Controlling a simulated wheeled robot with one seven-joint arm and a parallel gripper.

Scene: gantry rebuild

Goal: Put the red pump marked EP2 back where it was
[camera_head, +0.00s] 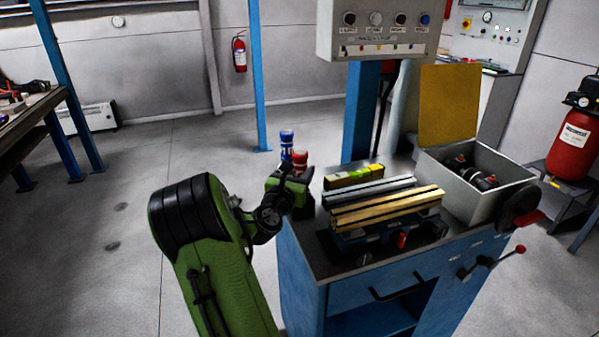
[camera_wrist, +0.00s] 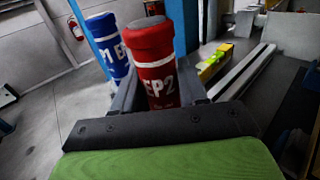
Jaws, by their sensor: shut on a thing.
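The red pump marked EP2 (camera_wrist: 153,62) stands upright between the fingers of my gripper (camera_wrist: 158,92) in the wrist view, its white lettering facing the camera. My gripper is shut on it. In the head view the red pump (camera_head: 300,158) shows only its upper part above my green gripper (camera_head: 292,184), at the left end of the workbench. A blue pump (camera_wrist: 110,46) with partly hidden white lettering is upright just behind and left of it; it also shows in the head view (camera_head: 287,140). The lower ends of both pumps are hidden, so I cannot tell what they rest on.
The blue workbench (camera_head: 352,296) carries a yellow level (camera_head: 352,177), metal bars on a vise (camera_head: 385,208) and an open grey box (camera_head: 455,196) with dark parts inside. A blue post (camera_head: 362,115) with a control panel (camera_head: 378,30) rises behind. The floor at left is free.

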